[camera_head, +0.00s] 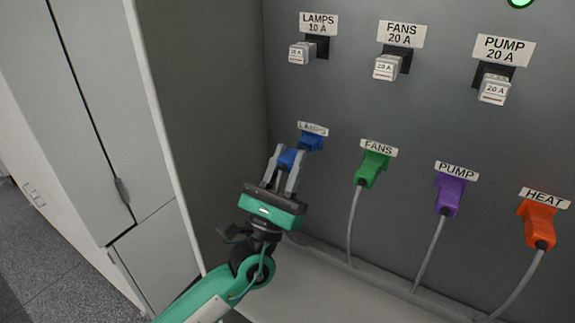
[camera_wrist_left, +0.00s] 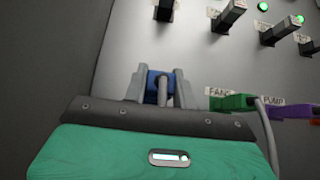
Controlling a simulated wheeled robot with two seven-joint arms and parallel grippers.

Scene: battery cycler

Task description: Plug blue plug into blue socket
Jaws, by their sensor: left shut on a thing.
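My left gripper (camera_head: 283,172) is shut on the blue plug (camera_head: 289,158), holding it between its two grey fingers. The blue socket (camera_head: 312,140) is on the grey panel under the LAMPS label, just above and right of the plug. In the head view the plug's front end is at or very close to the socket; I cannot tell whether it is seated. In the left wrist view the blue plug (camera_wrist_left: 153,80) shows between the fingers with its grey cable running toward the camera, and it hides the socket. My right gripper is not in view.
To the right, green FANS (camera_head: 373,165), purple PUMP (camera_head: 447,193) and orange HEAT (camera_head: 538,220) plugs sit in the panel with hanging cables. Above are breakers labelled LAMPS (camera_head: 301,53), FANS (camera_head: 388,67) and PUMP (camera_head: 494,89). A grey side wall (camera_head: 205,110) stands close on the left.

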